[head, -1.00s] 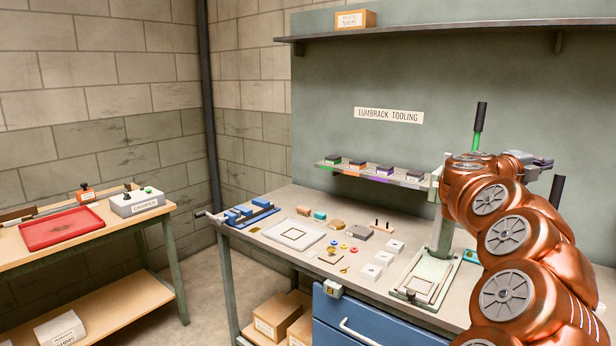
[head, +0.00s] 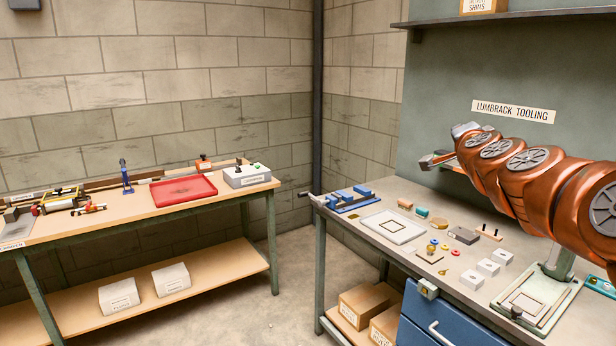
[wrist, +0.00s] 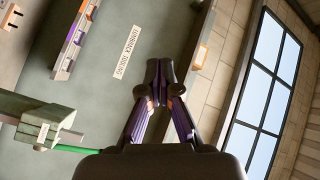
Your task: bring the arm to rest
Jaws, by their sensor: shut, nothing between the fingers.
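My copper-coloured arm (head: 540,180) enters from the right in the head view and reaches left above the workbench, in front of the green back panel. My gripper (head: 426,160) is at its far end, raised clear of the bench and small in this view. In the wrist view my gripper (wrist: 159,68) shows with its fingertips together and nothing between them. It is in the air, with the green panel and its tooling sign beyond it.
The grey workbench (head: 445,262) holds several small parts, a blue fixture (head: 352,198) and the press base (head: 540,300). A shelf (head: 540,22) is above. A wooden table (head: 120,218) with a red tray (head: 184,190) stands left. Floor between them is clear.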

